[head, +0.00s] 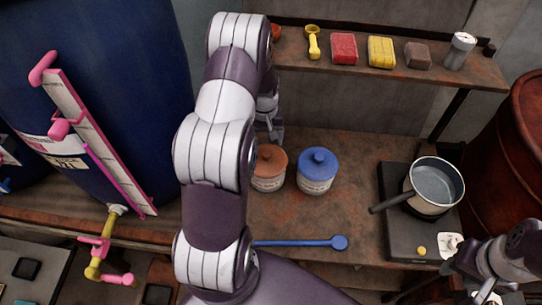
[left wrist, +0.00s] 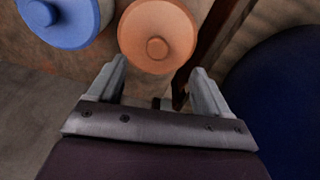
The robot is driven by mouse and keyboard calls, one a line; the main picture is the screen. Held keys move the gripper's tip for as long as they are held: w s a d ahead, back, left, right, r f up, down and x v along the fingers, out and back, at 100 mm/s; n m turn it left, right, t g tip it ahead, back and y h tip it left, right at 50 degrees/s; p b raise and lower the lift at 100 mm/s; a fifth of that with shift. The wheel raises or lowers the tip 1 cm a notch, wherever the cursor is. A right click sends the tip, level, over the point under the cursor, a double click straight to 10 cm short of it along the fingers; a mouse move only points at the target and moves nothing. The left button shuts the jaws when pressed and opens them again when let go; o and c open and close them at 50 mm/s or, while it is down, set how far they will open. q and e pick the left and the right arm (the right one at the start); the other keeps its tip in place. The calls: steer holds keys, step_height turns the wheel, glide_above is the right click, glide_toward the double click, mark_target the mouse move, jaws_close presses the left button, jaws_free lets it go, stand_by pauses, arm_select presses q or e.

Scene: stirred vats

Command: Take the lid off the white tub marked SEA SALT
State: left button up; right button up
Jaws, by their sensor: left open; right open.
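Two white tubs stand side by side on the bench. One has an orange-brown lid (head: 269,160) and a round knob; the other has a blue lid (head: 318,160) and a knob. Both tubs have printed labels, too small to read, so I cannot tell which is marked SEA SALT. My left gripper (head: 271,130) is open and empty, just behind the orange-lidded tub. In the left wrist view the open fingers (left wrist: 159,70) point toward the orange lid (left wrist: 158,30), apart from its knob; the blue lid (left wrist: 58,18) is at upper left. My right gripper (head: 474,291) is open at the lower right.
A saucepan (head: 437,187) stands on a dark hotplate (head: 395,235) at right. A blue spoon (head: 305,242) lies in front of the tubs. A shelf (head: 400,68) with small blocks, a yellow scoop and a shaker runs behind. A large blue vat (head: 120,50) stands left.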

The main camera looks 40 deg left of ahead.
mark_target(267, 153)
arm_select(q)
steer(key=f+p, duration=0.1)
steer(key=f, duration=0.6)
steer(key=shift+w+d+f+p, duration=0.2)
steer(key=shift+f+p, duration=0.1)
steer(key=shift+p, duration=0.1)
steer(key=shift+f, duration=0.15)
steer(key=shift+s, duration=0.1)
steer(key=c, duration=1.4)
